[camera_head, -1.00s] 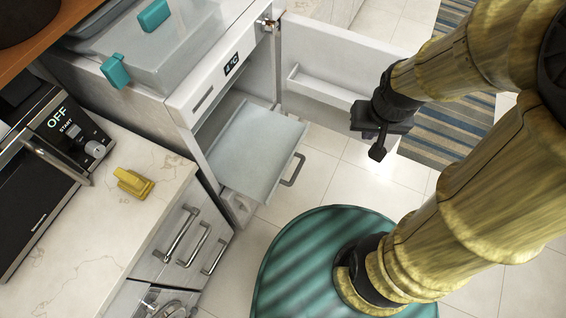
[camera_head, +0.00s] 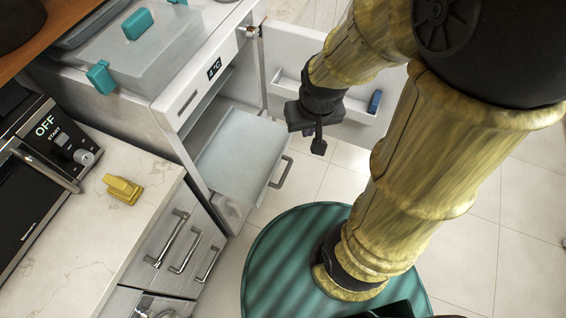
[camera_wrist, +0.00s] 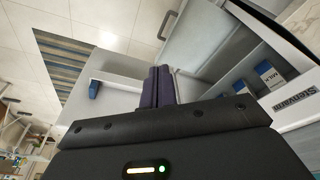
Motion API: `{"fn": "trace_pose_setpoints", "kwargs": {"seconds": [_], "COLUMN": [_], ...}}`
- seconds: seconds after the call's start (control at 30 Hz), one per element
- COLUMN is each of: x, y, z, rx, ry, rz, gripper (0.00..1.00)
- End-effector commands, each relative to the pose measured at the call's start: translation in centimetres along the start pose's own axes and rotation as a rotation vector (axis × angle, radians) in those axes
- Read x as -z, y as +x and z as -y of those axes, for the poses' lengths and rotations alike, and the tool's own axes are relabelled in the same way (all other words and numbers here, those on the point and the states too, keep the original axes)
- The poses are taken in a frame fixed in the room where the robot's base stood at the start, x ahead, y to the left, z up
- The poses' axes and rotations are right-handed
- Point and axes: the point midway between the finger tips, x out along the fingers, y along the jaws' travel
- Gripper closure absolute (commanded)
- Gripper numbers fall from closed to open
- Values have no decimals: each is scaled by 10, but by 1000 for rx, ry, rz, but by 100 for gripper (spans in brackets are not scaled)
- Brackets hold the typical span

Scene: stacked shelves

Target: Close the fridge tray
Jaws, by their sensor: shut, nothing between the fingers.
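The fridge tray (camera_head: 236,150) is a pale, flat pull-out shelf. It sticks out of the open white fridge (camera_head: 178,110), with a grey bar handle (camera_head: 281,172) at its front edge. The fridge door (camera_head: 285,48) stands wide open. My gripper (camera_head: 318,146) is shut and empty, in the air in front of the open door, to the right of the tray and apart from it. In the wrist view its closed dark fingers (camera_wrist: 158,86) point towards the door, and the tray's handle (camera_wrist: 167,25) shows at the top.
The door's inner bin holds a small blue item (camera_head: 375,101). A counter (camera_head: 95,215) with a yellow object (camera_head: 123,189) and a microwave (camera_head: 45,170) is at the left. Clear containers with teal clips stand on the fridge. Tiled floor is free at the right.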

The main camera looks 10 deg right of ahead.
Motion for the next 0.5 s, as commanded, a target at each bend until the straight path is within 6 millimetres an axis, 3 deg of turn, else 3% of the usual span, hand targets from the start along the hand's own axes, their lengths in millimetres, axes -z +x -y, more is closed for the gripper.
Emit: {"fn": "trace_pose_setpoints", "kwargs": {"seconds": [0.17, 0.27, 0.37, 0.5], "x": [0, -1, -3, -4], "y": [4, 21, 52, 110], "z": [0, -1, -2, -1], "rx": [3, 15, 40, 97], "ry": [14, 73, 193, 449], "rz": [5, 27, 71, 157], "gripper": [100, 100, 100, 100]}}
